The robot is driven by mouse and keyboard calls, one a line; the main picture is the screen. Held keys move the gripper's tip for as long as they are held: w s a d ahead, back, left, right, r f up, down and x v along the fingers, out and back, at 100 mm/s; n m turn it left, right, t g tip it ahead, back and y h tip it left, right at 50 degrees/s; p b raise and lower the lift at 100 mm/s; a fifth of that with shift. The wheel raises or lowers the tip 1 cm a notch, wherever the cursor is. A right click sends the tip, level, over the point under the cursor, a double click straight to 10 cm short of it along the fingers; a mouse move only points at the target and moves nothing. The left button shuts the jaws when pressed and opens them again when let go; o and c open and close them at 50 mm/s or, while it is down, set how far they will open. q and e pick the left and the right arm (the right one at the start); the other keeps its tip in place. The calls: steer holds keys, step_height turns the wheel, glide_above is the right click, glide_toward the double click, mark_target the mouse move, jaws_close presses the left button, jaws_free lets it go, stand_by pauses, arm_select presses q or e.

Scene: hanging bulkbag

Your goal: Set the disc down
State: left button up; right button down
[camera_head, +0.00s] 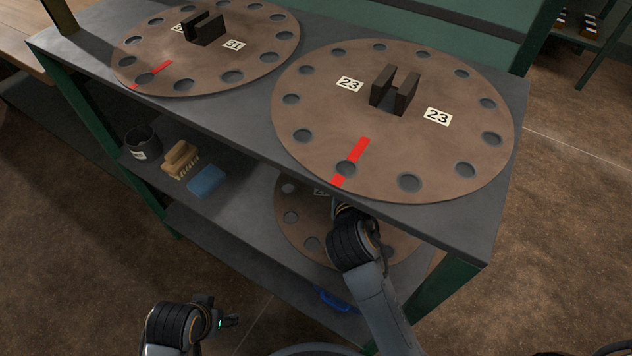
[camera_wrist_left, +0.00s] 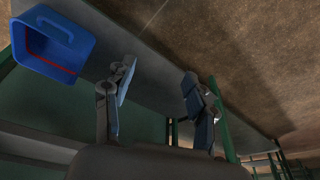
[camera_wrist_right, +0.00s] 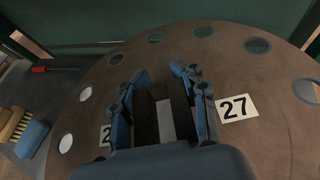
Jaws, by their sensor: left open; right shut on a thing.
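The brown disc marked 27 (camera_wrist_right: 270,145) with holes around its rim is at the middle shelf, partly hidden by the top shelf in the head view (camera_head: 289,200). My right gripper (camera_wrist_right: 162,85) is shut on its dark upright handle (camera_wrist_right: 165,115). I cannot tell whether the disc touches the shelf or hangs just above it. Disc 23 (camera_head: 420,160) and disc 31 (camera_head: 265,50) lie on the top shelf (camera_head: 400,215), each with a red stripe and dark handle. My left gripper (camera_wrist_left: 155,105) is open and empty, low in front of the rack in the head view (camera_head: 226,322).
On the middle shelf's left stand a dark pot (camera_head: 142,143), a brush (camera_head: 180,160) and a blue block (camera_head: 206,180). A red-handled tool (camera_wrist_right: 50,70) lies left of disc 27. A blue bin (camera_wrist_left: 52,45) sits low on the rack. Green posts (camera_head: 445,290) bound the shelves.

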step_height(320, 180, down, 5)
steer(key=shift+r+b, duration=0.15)
steer(key=shift+b, duration=1.05)
arm_select(q)
steer(key=v, duration=0.6)
arm_select(e)
steer(key=shift+f, duration=0.3)
step_height(320, 180, down, 3)
steer(key=shift+r+b, duration=0.15)
steer(key=shift+b, duration=0.8)
steer(key=shift+f+b, duration=0.35)
steer(key=shift+f, duration=0.5)
arm_select(q)
steer(key=w+d+t, duration=0.1)
steer(key=w+t, duration=0.2)
steer(key=w, duration=0.3)
steer(key=shift+d+r+t+h, duration=0.3)
steer(key=shift+t+h, duration=0.1)
steer(key=shift+w, duration=0.1)
arm_select(e)
steer(key=c, duration=0.7)
jaws_free()
steer(key=shift+s+f, duration=0.1)
steer(key=shift+f, duration=0.1)
steer(key=shift+r, duration=0.1)
